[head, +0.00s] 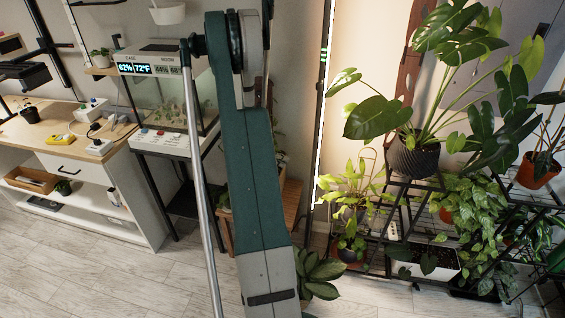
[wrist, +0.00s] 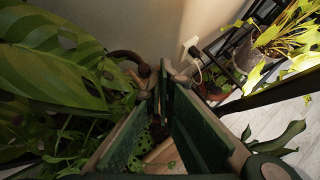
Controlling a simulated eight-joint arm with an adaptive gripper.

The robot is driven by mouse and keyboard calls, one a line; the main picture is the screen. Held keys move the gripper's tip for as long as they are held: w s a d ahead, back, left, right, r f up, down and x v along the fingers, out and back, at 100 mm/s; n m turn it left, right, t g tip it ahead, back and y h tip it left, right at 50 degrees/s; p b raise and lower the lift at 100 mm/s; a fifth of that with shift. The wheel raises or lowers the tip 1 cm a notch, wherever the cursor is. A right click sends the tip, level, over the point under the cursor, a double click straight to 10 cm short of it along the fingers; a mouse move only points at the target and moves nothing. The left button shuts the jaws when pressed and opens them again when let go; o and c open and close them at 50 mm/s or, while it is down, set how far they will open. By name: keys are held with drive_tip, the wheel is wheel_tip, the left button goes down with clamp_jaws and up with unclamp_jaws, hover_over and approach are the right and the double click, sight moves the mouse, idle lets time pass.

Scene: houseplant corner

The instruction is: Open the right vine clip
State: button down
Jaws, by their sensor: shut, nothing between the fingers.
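I cannot make out a vine clip for sure in either view. In the wrist view, my gripper (wrist: 166,80) points away from the camera, its two green-padded fingers drawn together at the tips with nothing held. A brown curved piece (wrist: 125,56) ends close to the left fingertip; I cannot tell whether it is a stem or part of a clip, or whether it touches the finger. Large split leaves (wrist: 50,60) fill the left side beside my gripper. In the head view, my arm crosses the middle and my gripper does not show.
In the wrist view, a wall outlet with a plug (wrist: 192,50) and a potted plant (wrist: 245,55) on a dark rack lie beyond. In the head view, a terrarium (head: 172,100) stands left of my arm, and a plant stand with a large monstera (head: 415,158) stands right.

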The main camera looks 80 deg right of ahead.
drive_tip(key=shift+w, duration=0.25)
drive_tip(key=shift+w+d, duration=0.1)
drive_tip(key=shift+w, duration=0.8)
drive_tip(key=shift+r, duration=0.1)
drive_tip(key=w+a+r+p, duration=0.2)
drive_tip(key=a+r, duration=0.5)
drive_tip(key=a, duration=0.4)
drive_tip(key=shift+w+r+p, duration=0.15)
drive_tip(key=shift+r+p, duration=0.15)
drive_tip(key=shift+p, duration=0.1)
idle(0.5)
